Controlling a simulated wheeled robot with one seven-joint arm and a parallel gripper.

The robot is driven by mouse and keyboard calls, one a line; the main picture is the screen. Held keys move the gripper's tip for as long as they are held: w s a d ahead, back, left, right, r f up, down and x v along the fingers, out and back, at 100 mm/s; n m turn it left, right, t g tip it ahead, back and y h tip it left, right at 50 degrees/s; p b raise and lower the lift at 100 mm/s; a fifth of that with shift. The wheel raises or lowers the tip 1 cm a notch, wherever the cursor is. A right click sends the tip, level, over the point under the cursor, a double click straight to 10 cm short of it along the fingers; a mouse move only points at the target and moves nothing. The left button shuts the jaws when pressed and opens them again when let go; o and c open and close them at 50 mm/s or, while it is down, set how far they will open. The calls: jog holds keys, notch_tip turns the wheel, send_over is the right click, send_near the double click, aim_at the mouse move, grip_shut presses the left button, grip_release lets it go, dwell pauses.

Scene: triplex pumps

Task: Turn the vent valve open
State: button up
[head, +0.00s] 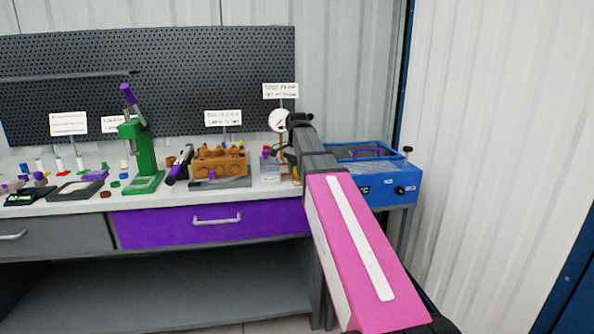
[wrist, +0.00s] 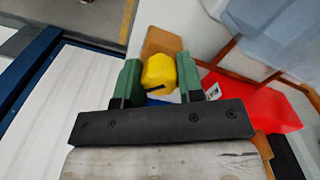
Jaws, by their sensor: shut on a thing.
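My gripper (wrist: 159,73) has its two green fingers on either side of a yellow knob (wrist: 158,72) and is shut on it. The knob has a dark slot or mark low on its face; I take it for the vent valve, though no label on it is readable. In the head view my arm reaches to the test stand with the round white gauge (head: 279,120) at the right end of the bench. There the arm hides most of the stand, and the fingertips and knob cannot be made out.
A blue box unit (head: 382,188) stands right of the arm. A brown pump block (head: 220,162) and a green press (head: 138,150) stand to the left on the white bench. In the wrist view a red part (wrist: 262,107) lies close to the right of the fingers.

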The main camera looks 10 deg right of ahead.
jog(key=shift+n, duration=0.3)
jog(key=n, duration=0.3)
jog(key=shift+n, duration=2.5)
jog(key=o, duration=0.9)
jog(key=shift+r, duration=0.15)
notch_tip(320, 180, up, 7)
jog(key=shift+r, duration=0.15)
